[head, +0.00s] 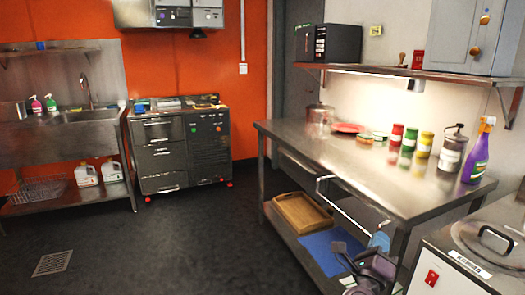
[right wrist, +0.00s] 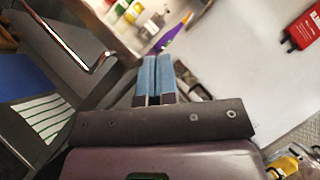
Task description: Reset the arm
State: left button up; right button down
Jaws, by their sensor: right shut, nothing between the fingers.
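My right gripper (head: 379,241) shows at the bottom right of the head view, in front of the steel worktable (head: 290,130) and near its right front leg. Its light-blue fingers are together in the right wrist view (right wrist: 154,78), with nothing between them. The purple-grey wrist body sits behind the fingers. My left gripper is not in view.
The worktable's handle bar (head: 338,184) is close to my right gripper. A wooden tray (head: 299,213) and blue board (head: 325,250) lie on the lower shelf. A purple spray bottle (head: 477,155) stands on top. The left floor is clear.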

jog(key=s+a+f+n+y+p, duration=0.1)
jog(key=s+a+f+n+y, duration=0.25)
jog(key=n+y, duration=0.65)
jog(key=s+a+f+n+y+p, duration=0.1)
jog(key=s+a+f+n+y, duration=0.25)
jog(key=n, duration=1.15)
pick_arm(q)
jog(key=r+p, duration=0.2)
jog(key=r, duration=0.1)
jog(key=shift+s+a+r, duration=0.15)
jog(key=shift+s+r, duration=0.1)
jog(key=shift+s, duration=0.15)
pick_arm(e)
jog(key=s+d+f+n+g, duration=0.2)
jog(key=s+f, duration=0.2)
jog(key=s, duration=0.5)
jog(key=s+d+f+n+g+h, duration=0.1)
jog(key=s+f, duration=0.4)
jog(key=s, duration=0.5)
jog(key=s+d+f+n+g, duration=0.3)
jog(key=s+f+g, duration=0.1)
jog(key=s, duration=0.6)
jog(key=shift+s+f+n+g, duration=0.25)
jog(key=shift+f+n+g, duration=0.15)
jog(key=shift+f, duration=0.05)
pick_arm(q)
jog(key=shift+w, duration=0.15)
